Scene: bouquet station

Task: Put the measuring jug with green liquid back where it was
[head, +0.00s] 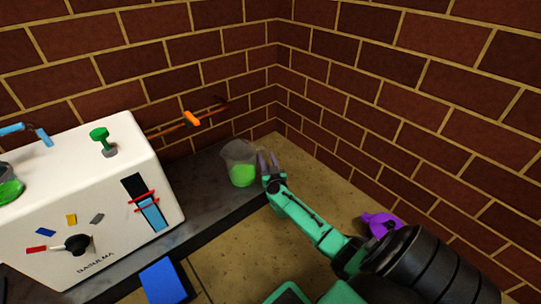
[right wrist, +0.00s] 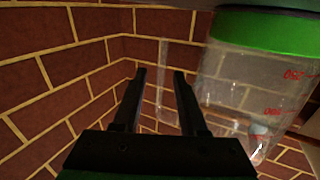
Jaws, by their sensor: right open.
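A clear measuring jug (head: 238,153) with green liquid stands upright at the far end of the dark counter, near the wall corner. In the right wrist view the jug (right wrist: 240,90) appears upside down, with red markings and its green liquid at the top. My right gripper (head: 268,163) is just right of the jug. Its two fingers (right wrist: 160,76) are open, and the jug's clear handle strip shows between them in the picture. I cannot tell whether the fingers touch it. My left gripper is not in view.
A white machine (head: 85,215) with a dial and levers fills the left. Another vessel with green liquid (head: 9,187) is at its left edge. A blue block (head: 165,282) lies in front. An orange-handled pipe (head: 192,118) runs along the wall. A purple object (head: 380,222) is by my right arm.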

